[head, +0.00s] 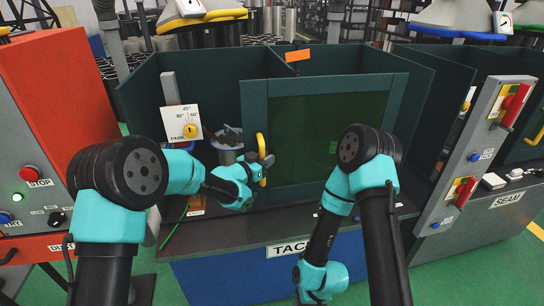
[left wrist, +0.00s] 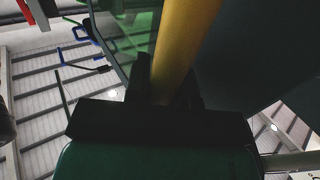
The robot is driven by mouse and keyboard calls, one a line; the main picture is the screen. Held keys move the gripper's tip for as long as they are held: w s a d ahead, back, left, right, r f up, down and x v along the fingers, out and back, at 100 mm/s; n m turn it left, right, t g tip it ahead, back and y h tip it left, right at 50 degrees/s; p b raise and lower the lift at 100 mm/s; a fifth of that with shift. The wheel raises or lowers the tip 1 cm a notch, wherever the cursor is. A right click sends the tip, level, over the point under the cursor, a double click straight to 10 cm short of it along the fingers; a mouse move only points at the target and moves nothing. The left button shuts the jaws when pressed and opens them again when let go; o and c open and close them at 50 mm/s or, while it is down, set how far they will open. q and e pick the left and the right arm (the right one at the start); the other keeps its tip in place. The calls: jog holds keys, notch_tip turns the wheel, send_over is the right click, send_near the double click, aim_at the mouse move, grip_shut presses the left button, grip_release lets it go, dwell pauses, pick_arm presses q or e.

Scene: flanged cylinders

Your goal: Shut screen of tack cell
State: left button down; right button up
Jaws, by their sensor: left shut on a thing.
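The screen (head: 325,135) of the tack cell is a dark teal frame with a dark green window. It covers the right part of the cell's front opening; the left part is uncovered. A yellow upright handle (head: 262,160) stands at the screen's left edge. My left gripper (head: 262,172) is shut on this handle. In the left wrist view the yellow handle (left wrist: 183,45) runs up between the dark fingers (left wrist: 165,88). My right arm folds down in front of the cell, and its gripper is not visible.
A grey flanged part (head: 228,145) shows inside the uncovered part of the cell. A dial plate (head: 184,123) stands at its left. The TACK sign (head: 290,248) is on the bench front. A red cabinet (head: 50,100) is at left, a switch panel (head: 478,150) at right.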

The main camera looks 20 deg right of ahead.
pick_arm(q)
jog(key=w+a, duration=0.2)
jog(key=a, duration=2.9)
jog(key=shift+w+a, duration=0.25)
jog(key=shift+w, duration=0.1)
jog(key=c, duration=1)
grip_release()
jog(key=shift+o, duration=0.2)
jog(key=shift+r, duration=0.15)
